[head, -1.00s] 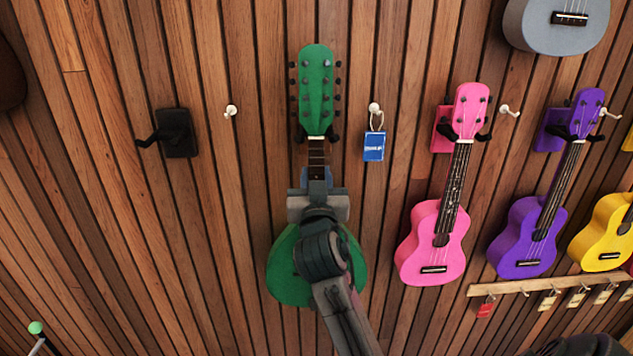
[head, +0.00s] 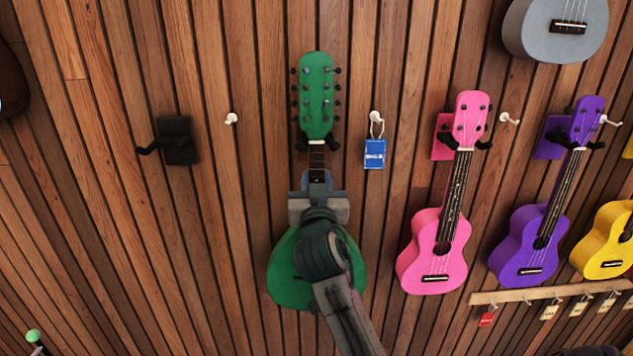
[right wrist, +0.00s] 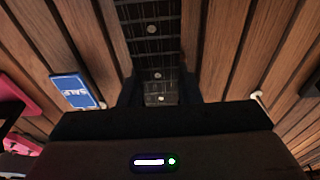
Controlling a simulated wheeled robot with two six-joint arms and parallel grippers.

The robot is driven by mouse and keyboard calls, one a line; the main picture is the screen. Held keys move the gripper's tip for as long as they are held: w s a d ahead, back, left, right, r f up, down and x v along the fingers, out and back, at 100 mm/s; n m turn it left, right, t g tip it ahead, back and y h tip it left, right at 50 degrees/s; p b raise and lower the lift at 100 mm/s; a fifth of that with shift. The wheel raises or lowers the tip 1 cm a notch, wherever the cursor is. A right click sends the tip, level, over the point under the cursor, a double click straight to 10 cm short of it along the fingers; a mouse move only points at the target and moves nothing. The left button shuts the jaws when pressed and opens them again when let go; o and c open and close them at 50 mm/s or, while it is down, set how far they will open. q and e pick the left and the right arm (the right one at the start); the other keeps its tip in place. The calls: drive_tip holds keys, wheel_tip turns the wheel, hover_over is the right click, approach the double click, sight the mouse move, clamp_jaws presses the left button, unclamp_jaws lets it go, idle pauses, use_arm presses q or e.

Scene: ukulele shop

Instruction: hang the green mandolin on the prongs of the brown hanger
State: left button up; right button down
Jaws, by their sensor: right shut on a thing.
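The green mandolin (head: 316,95) is upright against the wall, its head up and its round green body partly hidden behind my right arm. My right gripper (head: 318,192) is shut on its neck, below the head. In the right wrist view the fretted neck (right wrist: 152,45) runs between the fingers (right wrist: 160,92). Dark prongs of the hanger (head: 303,143) show on both sides of the neck, just under the head. The hanger's base is hidden behind the head, so its brown colour does not show. I cannot tell whether the head rests on the prongs. My left gripper is out of view.
An empty black hanger (head: 178,140) is on the left. A white peg (head: 231,119) and a blue tag (head: 375,154) flank the mandolin. Pink (head: 434,250) and purple (head: 527,245) ukuleles hang to the right, above a rail (head: 545,293) with tags.

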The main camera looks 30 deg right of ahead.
drive_tip(key=shift+f+b, duration=0.75)
drive_tip(key=shift+f, duration=0.05)
idle(0.4)
drive_tip(key=c, duration=1)
unclamp_jaws()
drive_tip(key=shift+s, duration=0.1)
drive_tip(key=shift+o, duration=0.2)
drive_tip(key=shift+f, duration=0.1)
drive_tip(key=shift+s+a, duration=0.1)
drive_tip(key=shift+a, duration=0.05)
drive_tip(key=shift+v, duration=0.85)
drive_tip(key=shift+r, duration=0.25)
